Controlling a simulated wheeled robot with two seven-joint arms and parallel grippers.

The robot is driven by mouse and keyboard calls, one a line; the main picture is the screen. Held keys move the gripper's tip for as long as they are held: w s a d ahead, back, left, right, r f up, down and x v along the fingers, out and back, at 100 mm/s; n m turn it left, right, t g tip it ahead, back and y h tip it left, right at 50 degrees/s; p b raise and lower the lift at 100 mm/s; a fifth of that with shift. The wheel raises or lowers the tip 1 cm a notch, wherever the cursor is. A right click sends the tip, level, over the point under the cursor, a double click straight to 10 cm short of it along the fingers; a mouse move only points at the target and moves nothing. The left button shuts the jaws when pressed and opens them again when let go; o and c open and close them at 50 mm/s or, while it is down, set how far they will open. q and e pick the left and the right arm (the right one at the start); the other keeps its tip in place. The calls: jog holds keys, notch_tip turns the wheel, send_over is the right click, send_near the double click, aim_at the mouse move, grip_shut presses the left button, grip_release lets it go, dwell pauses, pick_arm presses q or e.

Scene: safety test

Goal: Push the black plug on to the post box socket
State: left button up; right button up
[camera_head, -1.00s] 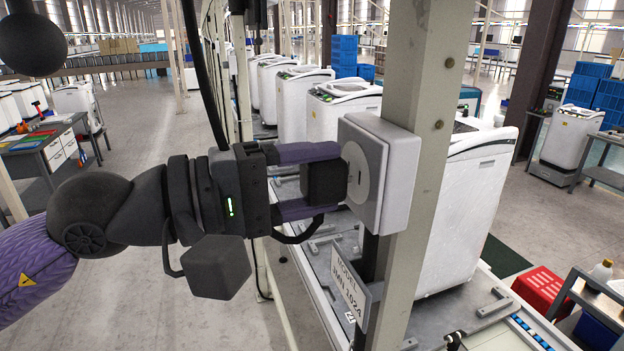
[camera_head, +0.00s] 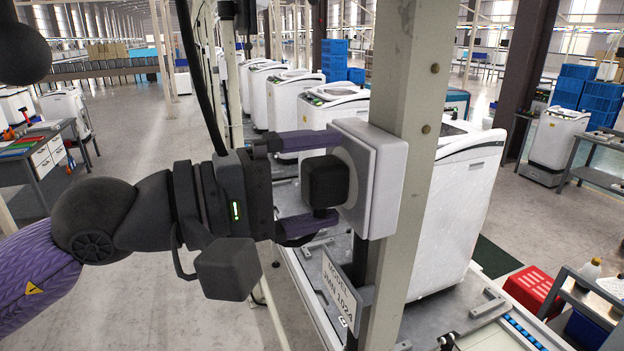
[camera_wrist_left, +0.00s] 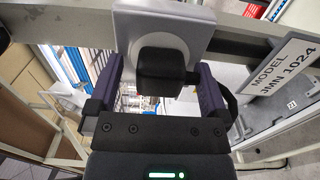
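The black plug (camera_head: 325,182) sits against the round face of the white socket box (camera_head: 388,190), which is fixed to the post (camera_head: 405,75). The plug also shows in the left wrist view (camera_wrist_left: 162,70), in front of the socket's disc (camera_wrist_left: 190,47). How deep it is seated cannot be told. My left gripper (camera_head: 308,185) is open, its purple fingers above and below the plug with a gap on each side. In the left wrist view the fingers (camera_wrist_left: 160,88) stand apart on both sides of the plug. My right gripper is not in view.
A sign reading "MODEL JMN 1024" (camera_head: 340,290) is on the post below the socket. White machines (camera_head: 325,108) stand in a row behind. A red crate (camera_head: 530,290) is at lower right. The floor at left is mostly clear.

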pick_arm(q)
jog(key=shift+a, duration=0.1)
jog(key=shift+s+a+f+b, duration=0.1)
jog(key=shift+a+f+b, duration=0.05)
jog(key=shift+a+b, duration=0.25)
jog(key=b+v, duration=0.5)
jog(key=v, duration=0.4)
jog(key=shift+d, duration=0.1)
